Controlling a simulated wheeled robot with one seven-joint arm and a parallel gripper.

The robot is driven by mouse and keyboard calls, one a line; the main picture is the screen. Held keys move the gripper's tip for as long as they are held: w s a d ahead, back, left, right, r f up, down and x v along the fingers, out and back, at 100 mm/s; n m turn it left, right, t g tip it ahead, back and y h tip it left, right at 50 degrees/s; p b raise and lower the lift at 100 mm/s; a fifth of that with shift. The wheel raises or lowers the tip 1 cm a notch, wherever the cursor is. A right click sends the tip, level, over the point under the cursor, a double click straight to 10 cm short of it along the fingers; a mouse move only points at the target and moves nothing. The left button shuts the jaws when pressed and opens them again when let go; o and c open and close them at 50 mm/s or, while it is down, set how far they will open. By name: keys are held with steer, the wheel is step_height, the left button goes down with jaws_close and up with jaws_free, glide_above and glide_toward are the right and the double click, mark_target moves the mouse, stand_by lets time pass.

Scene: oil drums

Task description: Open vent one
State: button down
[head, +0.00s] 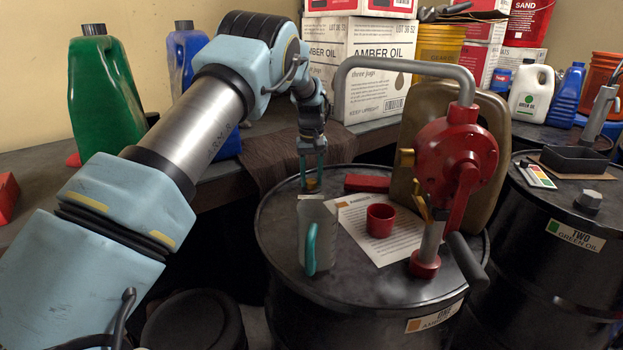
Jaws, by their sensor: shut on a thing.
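Drum one (370,285) is black, with a label (433,317) reading amber oil on its front. My gripper (311,177) points down at the far left part of the drum top, behind a grey metal jug (317,222) with a teal handle. It is shut on a small yellow-orange piece (312,185) low between its fingers, which appears to be vent one. The jug hides the foot of that piece, so I cannot tell how far it is turned or whether it is open.
A red pump (456,155) with a grey spout stands on the drum's right side. A red cup (380,220), a paper (355,215) and a red block (367,183) lie near my gripper. A tan can (428,105) stands behind. Drum two (565,250) is at right.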

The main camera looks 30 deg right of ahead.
mark_target(311, 181)
steer(key=shift+r+n, duration=0.1)
steer(key=shift+n, duration=0.5)
steer(key=shift+c, duration=2)
jaws_free()
step_height(311, 181, up, 11)
steer(key=b, duration=0.2)
steer(key=shift+b, duration=0.35)
